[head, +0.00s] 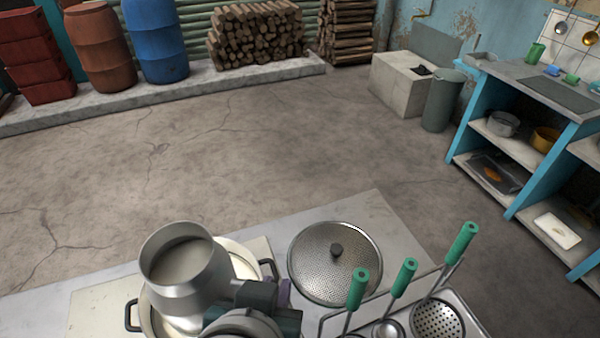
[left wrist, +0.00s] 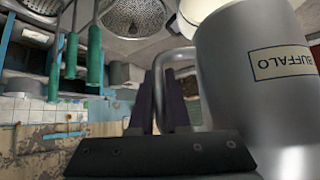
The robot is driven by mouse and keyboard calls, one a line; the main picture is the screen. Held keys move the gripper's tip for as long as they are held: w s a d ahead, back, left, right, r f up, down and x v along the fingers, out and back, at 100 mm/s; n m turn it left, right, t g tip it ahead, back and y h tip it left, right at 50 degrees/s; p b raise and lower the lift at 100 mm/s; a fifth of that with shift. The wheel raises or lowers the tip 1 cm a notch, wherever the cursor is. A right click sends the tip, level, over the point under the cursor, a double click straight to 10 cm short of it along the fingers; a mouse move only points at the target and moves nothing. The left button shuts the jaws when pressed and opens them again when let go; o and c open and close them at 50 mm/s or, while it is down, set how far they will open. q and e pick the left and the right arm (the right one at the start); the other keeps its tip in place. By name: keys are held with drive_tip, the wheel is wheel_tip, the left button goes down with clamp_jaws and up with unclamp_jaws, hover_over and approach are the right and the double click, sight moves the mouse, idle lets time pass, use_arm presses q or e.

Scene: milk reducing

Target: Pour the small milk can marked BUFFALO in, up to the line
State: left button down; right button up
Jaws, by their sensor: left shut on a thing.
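A small grey metal milk can (head: 200,292) is held over a wide pot with black handles (head: 131,315). Its open mouth faces up in the head view; its contents and exact tilt are unclear. The BUFFALO label shows upside down on the can in the left wrist view (left wrist: 284,62). My left gripper (head: 268,296) is shut on the can's handle, at the can's right side. Its dark fingers straddle the handle bar in the left wrist view (left wrist: 160,105). The can hides most of the pot, including its line and milk level. My right gripper is not in view.
Blue shelving (head: 480,115) stands far right. The floor beyond the counter is clear.

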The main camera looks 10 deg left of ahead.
use_arm(q)
drive_tip(key=shift+w+f+b, duration=0.1)
drive_tip(key=shift+f+b, duration=0.25)
drive_tip(key=shift+d+r+p, duration=0.1)
drive_tip(key=shift+r+p, duration=0.1)
drive_tip(key=shift+p, duration=0.15)
drive_tip(key=shift+s+d+r+g+h+p, duration=0.2)
drive_tip(key=shift+s+r+g+h+p, duration=0.1)
drive_tip(key=shift+p, duration=0.4)
drive_tip(key=shift+s+d+r+n+g+h+p, duration=0.3)
drive_tip(key=shift+s+d+r+g+h+p, duration=0.15)
drive_tip(key=shift+p, duration=0.85)
drive_tip(key=shift+s+d+r+g+h+p, duration=0.3)
drive_tip(key=shift+d+r+g+h+p, duration=0.25)
drive_tip(key=shift+p, duration=0.4)
drive_tip(key=shift+s+d+f+n+g+h, duration=0.3)
drive_tip(key=shift+n+g+h, duration=0.2)
drive_tip(key=shift+g+h, duration=0.1)
drive_tip(key=shift+f+b, duration=0.15)
drive_tip(key=shift+b, duration=0.3)
drive_tip(key=shift+s+d+f+g+h+b, duration=0.2)
drive_tip(key=shift+f+g+h+b, duration=0.25)
drive_tip(key=shift+b, duration=0.3)
